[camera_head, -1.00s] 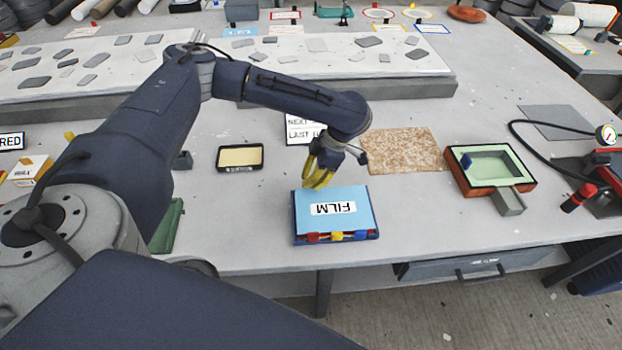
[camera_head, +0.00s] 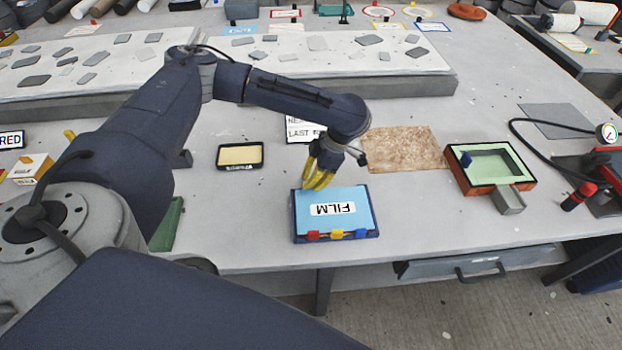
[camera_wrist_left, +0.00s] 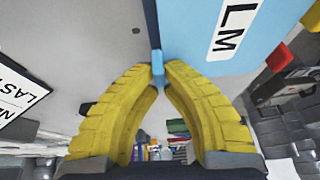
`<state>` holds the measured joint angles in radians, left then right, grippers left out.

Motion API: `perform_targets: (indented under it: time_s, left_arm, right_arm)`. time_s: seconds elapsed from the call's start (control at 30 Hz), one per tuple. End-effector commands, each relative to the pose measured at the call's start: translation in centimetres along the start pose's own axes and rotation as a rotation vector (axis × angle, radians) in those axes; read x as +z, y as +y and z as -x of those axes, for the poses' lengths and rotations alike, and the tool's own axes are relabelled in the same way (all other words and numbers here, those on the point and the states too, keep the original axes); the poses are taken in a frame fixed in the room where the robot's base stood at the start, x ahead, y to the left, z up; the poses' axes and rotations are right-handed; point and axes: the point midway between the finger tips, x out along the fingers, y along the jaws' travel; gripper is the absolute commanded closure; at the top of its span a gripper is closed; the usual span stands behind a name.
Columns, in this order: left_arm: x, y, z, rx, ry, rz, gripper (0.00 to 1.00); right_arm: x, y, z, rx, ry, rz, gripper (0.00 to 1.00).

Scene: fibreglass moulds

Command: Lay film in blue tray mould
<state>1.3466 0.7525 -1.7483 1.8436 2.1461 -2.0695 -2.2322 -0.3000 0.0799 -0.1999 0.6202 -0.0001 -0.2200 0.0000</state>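A light blue film sheet (camera_head: 357,208) marked FILM lies on a dark blue holder (camera_head: 375,236), with red, yellow and blue clips along its near edge. My left gripper (camera_head: 316,187) is at the film's far left edge, pointing down. In the left wrist view its yellow fingers (camera_wrist_left: 157,72) converge on a small light blue tab (camera_wrist_left: 157,62) at the film's edge (camera_wrist_left: 262,30). An orange-brown mould (camera_head: 476,190) with a pale green recess stands to the right, with a small blue piece (camera_head: 466,160) at its left wall. No plainly blue tray mould shows. My right gripper is not in view.
A tan speckled sheet (camera_head: 403,150) lies between the film and the orange-brown mould. A black tray with a yellow inside (camera_head: 240,156) sits to the left. A gauge (camera_head: 606,133) and black hose stand at the right. Bare tabletop lies right of the film.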

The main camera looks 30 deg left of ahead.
Motion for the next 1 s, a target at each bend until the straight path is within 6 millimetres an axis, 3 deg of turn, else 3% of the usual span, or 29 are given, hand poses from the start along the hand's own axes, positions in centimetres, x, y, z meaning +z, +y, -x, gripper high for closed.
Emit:
perform_targets:
  time_s: [0.67, 0.7, 0.87, 1.0]
  left_arm:
    - [0.19, 0.04, -0.46, 0.000, 0.000, 0.001, 1.00]
    - [0.18, 0.04, -0.45, 0.000, 0.000, 0.001, 0.87]
    - [0.18, 0.04, -0.46, 0.000, 0.000, 0.001, 0.69]
    - [0.18, 0.04, -0.46, 0.000, 0.000, 0.001, 0.66]
  right_arm:
    - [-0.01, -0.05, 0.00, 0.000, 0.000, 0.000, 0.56]
    - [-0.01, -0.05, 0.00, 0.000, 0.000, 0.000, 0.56]
    - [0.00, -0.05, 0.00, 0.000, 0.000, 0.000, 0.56]
    - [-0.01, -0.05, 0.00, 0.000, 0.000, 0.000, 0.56]
